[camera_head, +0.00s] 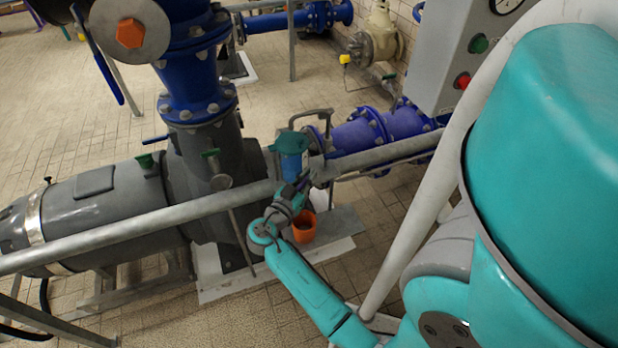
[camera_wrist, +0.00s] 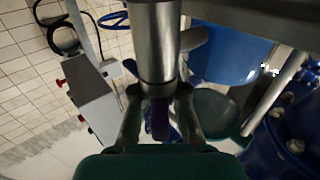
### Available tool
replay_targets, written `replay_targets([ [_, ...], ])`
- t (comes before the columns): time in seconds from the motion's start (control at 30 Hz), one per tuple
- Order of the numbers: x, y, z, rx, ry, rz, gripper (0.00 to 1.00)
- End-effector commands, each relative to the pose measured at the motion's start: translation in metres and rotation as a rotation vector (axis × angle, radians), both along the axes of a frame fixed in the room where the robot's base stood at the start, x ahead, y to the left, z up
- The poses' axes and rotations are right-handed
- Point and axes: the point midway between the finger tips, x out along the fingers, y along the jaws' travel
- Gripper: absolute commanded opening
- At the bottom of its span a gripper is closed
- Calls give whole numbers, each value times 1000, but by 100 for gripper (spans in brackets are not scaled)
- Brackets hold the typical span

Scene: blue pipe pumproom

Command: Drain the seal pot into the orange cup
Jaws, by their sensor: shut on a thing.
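The seal pot (camera_head: 292,165) is a blue vessel with a teal lid, standing beside the grey handrail in the head view. What looks like its blue body (camera_wrist: 228,55) fills the upper right of the wrist view. The orange cup (camera_head: 304,230) is upright below the pot, just right of my wrist; its contents are too small to tell. My gripper (camera_wrist: 160,118) is shut on a narrow purple handle (camera_wrist: 159,122) under a grey metal cylinder. In the head view my gripper (camera_head: 299,188) is just below the pot and above the cup, its fingers partly hidden. The cup does not show in the wrist view.
A grey handrail (camera_head: 130,226) crosses close by my gripper. A grey pump (camera_head: 100,205) and blue flanged pipes (camera_head: 360,132) stand around it. A grey control box (camera_head: 445,60) with green and red buttons is at the upper right. Tiled floor is open at the upper left.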

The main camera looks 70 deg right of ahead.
Motion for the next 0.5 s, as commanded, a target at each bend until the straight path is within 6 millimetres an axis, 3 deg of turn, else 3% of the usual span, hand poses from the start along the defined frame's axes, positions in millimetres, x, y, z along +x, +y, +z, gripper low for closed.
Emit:
replay_targets([
  [0.5, 2, 0, 0, 0, -1, 79, 0],
])
